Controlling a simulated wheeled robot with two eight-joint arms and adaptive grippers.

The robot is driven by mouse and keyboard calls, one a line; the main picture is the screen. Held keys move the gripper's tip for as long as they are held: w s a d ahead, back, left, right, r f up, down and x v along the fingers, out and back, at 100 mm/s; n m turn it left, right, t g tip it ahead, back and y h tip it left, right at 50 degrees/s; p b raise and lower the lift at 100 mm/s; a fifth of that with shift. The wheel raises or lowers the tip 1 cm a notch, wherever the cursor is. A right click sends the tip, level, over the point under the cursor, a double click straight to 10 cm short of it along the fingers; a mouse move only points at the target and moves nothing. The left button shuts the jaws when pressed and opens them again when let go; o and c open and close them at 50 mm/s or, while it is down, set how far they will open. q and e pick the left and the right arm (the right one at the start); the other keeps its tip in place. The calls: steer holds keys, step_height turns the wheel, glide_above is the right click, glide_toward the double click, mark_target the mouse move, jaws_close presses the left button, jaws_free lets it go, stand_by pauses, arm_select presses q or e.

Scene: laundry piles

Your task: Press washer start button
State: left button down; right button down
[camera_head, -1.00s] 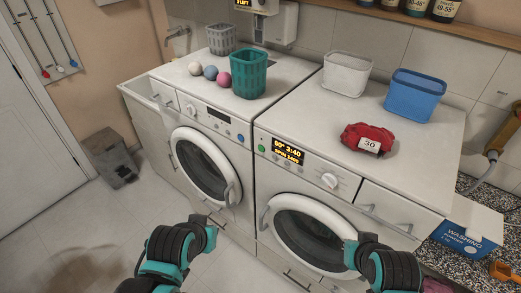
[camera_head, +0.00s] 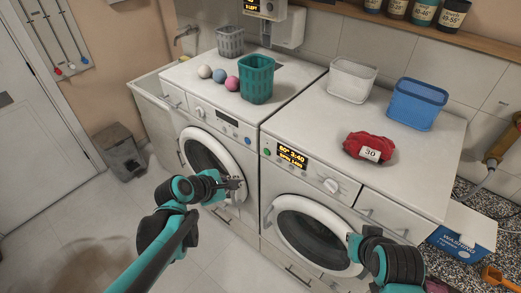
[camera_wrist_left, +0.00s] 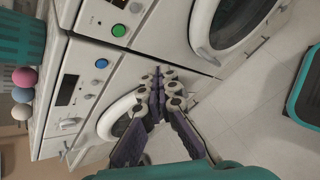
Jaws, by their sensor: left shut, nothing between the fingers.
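The right-hand white machine (camera_head: 330,180) has a lit display (camera_head: 292,155) reading 60° 3:40 and a green button (camera_head: 266,152) left of it. The green button also shows in the left wrist view (camera_wrist_left: 118,30). The left-hand machine (camera_head: 212,125) has a blue button (camera_head: 247,140), also in the left wrist view (camera_wrist_left: 101,63). My left gripper (camera_head: 239,187) is shut and empty, in front of the left machine's door, below both buttons and apart from them. Its fingers show in the left wrist view (camera_wrist_left: 163,78). My right gripper (camera_head: 352,246) is low before the right machine; its fingers are unclear.
On the machine tops are a teal basket (camera_head: 257,80), several balls (camera_head: 220,76), a white bin (camera_head: 350,80), a blue bin (camera_head: 416,103) and a red bundle (camera_head: 368,147). Door handles stick out at the fronts. The tiled floor (camera_head: 70,235) at left is mostly open.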

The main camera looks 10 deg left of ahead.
arm_select(q)
steer(key=w+n, duration=0.1)
steer(key=n, duration=0.1)
steer(key=w+a+r+n+t+h+p, duration=0.1)
steer(key=w+n, duration=0.1)
steer(key=n, duration=0.1)
steer(key=w+n, duration=0.1)
steer(key=n, duration=0.2)
steer(key=shift+w+a+r+t, duration=0.25)
steer(key=shift+t, duration=0.05)
steer(key=b, duration=0.2)
glide_toward(266, 154)
step_height(266, 154, down, 3)
steer(key=w, duration=0.1)
steer(key=w+d, duration=0.2)
steer(key=w, duration=0.1)
steer(key=shift+f, duration=0.15)
steer(key=shift+w+d, duration=0.25)
steer(key=shift+w, duration=0.2)
